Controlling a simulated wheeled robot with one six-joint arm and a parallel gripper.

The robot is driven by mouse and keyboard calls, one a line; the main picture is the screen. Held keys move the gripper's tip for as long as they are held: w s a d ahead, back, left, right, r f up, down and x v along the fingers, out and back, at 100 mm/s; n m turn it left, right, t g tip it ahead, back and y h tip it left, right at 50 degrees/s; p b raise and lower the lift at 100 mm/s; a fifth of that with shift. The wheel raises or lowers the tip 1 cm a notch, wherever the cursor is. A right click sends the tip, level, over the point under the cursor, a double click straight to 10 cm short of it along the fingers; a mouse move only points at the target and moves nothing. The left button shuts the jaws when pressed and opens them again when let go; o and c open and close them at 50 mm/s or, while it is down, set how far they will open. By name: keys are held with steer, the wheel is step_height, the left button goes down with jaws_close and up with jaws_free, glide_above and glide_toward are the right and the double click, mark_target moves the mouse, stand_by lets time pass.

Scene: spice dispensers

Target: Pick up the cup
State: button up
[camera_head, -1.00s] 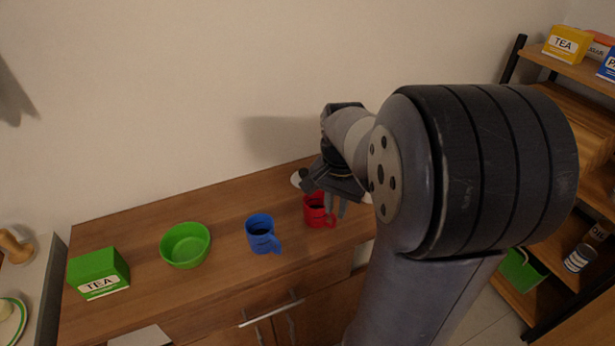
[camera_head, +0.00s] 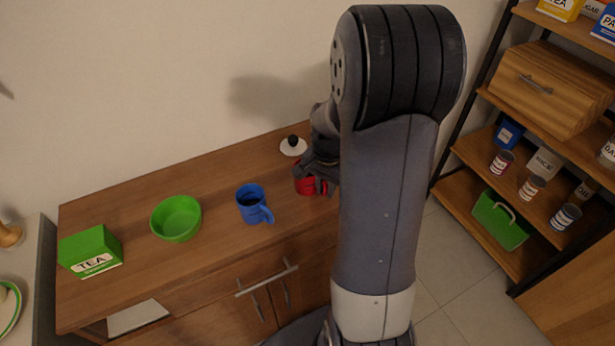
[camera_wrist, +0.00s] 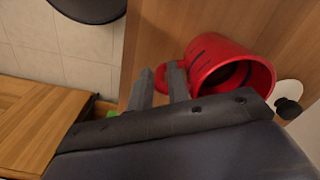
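A red cup (camera_head: 305,185) stands on the wooden counter near its right end, partly hidden by my gripper in the head view. In the wrist view the red cup (camera_wrist: 228,66) is close, with its handle toward the fingers. My gripper (camera_wrist: 160,78) shows a gap between its two fingers, and part of the red handle shows in that gap. I see no clear closed contact on it. In the head view my gripper (camera_head: 322,180) is at the cup. A blue cup (camera_head: 252,204) stands left of it, its handle to the right.
A green bowl (camera_head: 176,219) and green tea box (camera_head: 90,251) stand further left on the counter (camera_head: 215,250). A white lid-like disc with a black knob (camera_head: 293,146) lies behind the red cup. A shelf (camera_head: 470,200) with cans and boxes stands right.

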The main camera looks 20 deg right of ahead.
steer(key=shift+f, duration=0.4)
steer(key=shift+c, duration=0.3)
jaws_close()
steer(key=shift+r, duration=0.2)
steer(key=shift+r, duration=4.85)
